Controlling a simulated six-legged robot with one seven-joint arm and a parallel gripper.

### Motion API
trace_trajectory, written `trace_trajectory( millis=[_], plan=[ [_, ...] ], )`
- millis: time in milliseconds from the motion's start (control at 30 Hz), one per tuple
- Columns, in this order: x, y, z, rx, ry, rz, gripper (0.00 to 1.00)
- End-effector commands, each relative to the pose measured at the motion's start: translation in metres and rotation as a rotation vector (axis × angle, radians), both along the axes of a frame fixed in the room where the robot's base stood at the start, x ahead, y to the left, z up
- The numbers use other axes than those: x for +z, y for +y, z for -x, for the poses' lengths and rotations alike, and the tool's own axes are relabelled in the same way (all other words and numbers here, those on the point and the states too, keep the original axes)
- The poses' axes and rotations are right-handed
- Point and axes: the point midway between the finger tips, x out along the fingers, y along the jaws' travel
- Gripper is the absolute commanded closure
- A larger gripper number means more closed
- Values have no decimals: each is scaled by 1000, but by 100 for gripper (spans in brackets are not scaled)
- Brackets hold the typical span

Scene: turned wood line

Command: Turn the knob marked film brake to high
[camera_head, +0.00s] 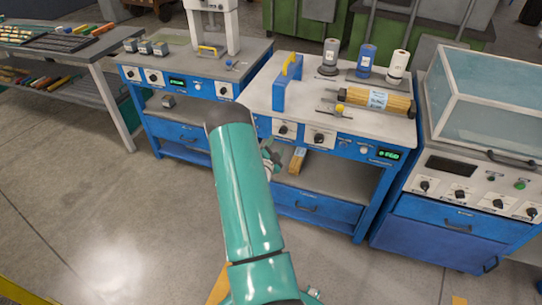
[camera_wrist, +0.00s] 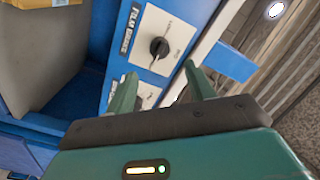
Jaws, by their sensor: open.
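The film brake knob (camera_wrist: 159,47) is a round black knob on a white dial plate, with a dark "FILM BRAKE" label (camera_wrist: 128,30) beside it. The view is turned on its side, and the scale print is too small to read. My gripper (camera_wrist: 160,70) is open and empty. Its two teal fingers point toward this dial, their tips just short of the knob and apart from it. A second dial plate (camera_wrist: 148,95) shows partly between the fingers. In the head view, my gripper (camera_head: 270,160) is mostly hidden behind my arm, in front of the middle bench (camera_head: 340,190).
A glass-covered machine (camera_head: 480,100) stands close at right. The floor in front is clear.

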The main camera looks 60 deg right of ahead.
Motion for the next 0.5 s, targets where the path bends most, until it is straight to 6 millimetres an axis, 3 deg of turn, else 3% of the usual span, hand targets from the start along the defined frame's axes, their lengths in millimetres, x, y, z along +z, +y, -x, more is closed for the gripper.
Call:
trace_trajectory(
  millis=[200,500],
  plan=[
    [0,42,6,1,0,-1,46],
    [0,57,9,1,0,1,46]
  ],
)
